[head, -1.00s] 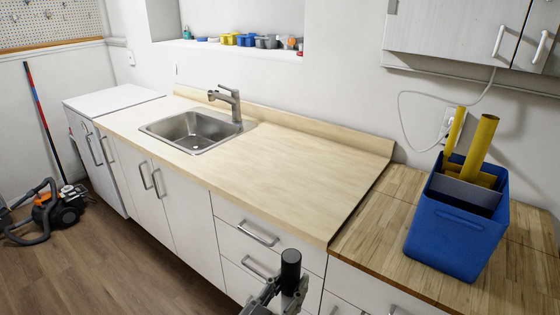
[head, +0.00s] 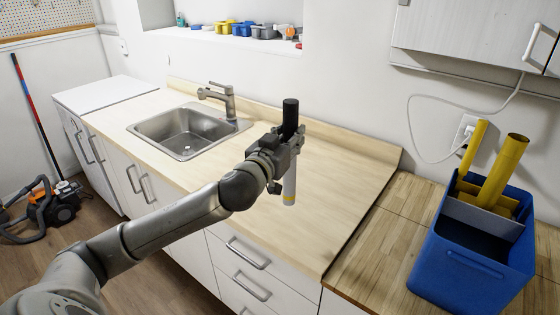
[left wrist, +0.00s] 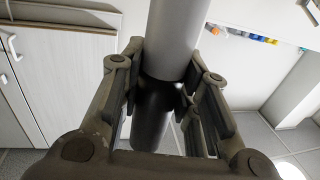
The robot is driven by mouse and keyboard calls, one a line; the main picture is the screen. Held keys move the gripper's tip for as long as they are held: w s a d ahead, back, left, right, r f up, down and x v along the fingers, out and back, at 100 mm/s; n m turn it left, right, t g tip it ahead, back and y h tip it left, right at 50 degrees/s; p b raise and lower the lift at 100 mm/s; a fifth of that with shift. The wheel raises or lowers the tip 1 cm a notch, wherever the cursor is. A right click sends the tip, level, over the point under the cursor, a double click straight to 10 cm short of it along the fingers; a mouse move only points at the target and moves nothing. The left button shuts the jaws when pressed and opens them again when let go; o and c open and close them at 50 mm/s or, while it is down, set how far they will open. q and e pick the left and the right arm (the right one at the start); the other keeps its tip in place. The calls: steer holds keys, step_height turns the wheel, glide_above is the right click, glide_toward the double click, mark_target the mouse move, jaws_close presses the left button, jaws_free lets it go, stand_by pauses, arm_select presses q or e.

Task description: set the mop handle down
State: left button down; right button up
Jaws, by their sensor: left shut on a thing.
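The mop handle is a short cylinder with a black upper end (head: 290,113) and a light grey lower part (head: 289,188) with a thin yellowish band near its bottom. My left gripper (head: 291,147) is shut around it near the black part and holds it nearly upright. In the head view it appears over the pale wooden countertop (head: 325,185), right of the sink; how high its lower end is above the surface I cannot tell. In the left wrist view the handle (left wrist: 178,40) runs between the fingers (left wrist: 165,85). My right gripper is not in view.
A steel sink (head: 185,135) with a faucet (head: 222,95) lies to the left. A blue bin (head: 460,270) with yellow tubes (head: 503,170) stands on the darker wooden counter at right. The pale countertop around the handle is clear. A vacuum cleaner (head: 55,208) is on the floor at far left.

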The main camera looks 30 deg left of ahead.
arm_select(q)
steer(key=w+a+f+p, duration=0.2)
steer(key=w+a+f, duration=0.5)
steer(key=f, duration=0.5)
steer(key=shift+w+a+p, duration=0.3)
steer(key=shift+w+a, duration=0.1)
steer(key=shift+a, duration=0.45)
steer(key=shift+f, duration=0.15)
steer(key=c, duration=1.5)
jaws_free()
steer(key=o, duration=0.4)
